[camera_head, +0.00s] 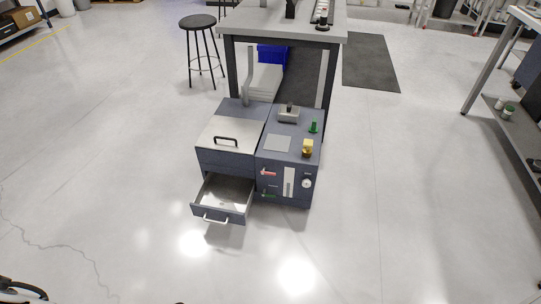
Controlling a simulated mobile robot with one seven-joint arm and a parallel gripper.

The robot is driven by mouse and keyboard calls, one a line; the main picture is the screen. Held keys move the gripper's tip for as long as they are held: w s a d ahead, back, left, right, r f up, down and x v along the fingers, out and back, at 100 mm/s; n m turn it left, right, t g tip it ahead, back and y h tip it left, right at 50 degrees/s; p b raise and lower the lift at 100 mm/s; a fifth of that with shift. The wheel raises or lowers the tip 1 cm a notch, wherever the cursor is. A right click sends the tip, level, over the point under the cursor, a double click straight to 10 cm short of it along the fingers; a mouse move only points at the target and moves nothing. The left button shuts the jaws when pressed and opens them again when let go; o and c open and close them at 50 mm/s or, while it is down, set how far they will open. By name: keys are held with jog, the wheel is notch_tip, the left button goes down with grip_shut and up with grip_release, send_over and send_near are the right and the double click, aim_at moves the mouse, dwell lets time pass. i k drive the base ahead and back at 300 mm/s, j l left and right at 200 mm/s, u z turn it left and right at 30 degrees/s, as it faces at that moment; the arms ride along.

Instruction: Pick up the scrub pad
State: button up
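A blue-grey fixture (275,180) stands on the floor at the end of a workbench. On its top right lies a small yellow block (307,144) with a darker brownish lower part; it may be the scrub pad, but it is too small to be sure. A grey block with a dark knob (288,113), a green peg (314,127) and a flat light grey plate (278,143) share that top. The open drawer (211,186) at lower left holds a tiny light thing. My gripper's fingers do not show; a dark part of mine may show at the bottom left corner.
The workbench (335,36) stands behind the fixture, with a blue bin (272,55) beneath. A black stool (198,22) is at the back left. A shelf (515,128) is at the right. The drawer juts forward. The floor in front and on both sides is clear.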

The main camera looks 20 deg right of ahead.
aim_at(313, 130)
jog(key=i+l+z, duration=0.15)
jog(key=i+l, duration=0.35)
jog(key=i+l+z, duration=0.15)
jog(key=i+l, duration=0.4)
jog(key=i+l+z, duration=0.15)
jog(key=i+l, duration=0.3)
jog(key=i, duration=0.15)
jog(key=i+l+z, duration=0.2)
jog(key=i+l, duration=0.15)
jog(key=i, duration=0.25)
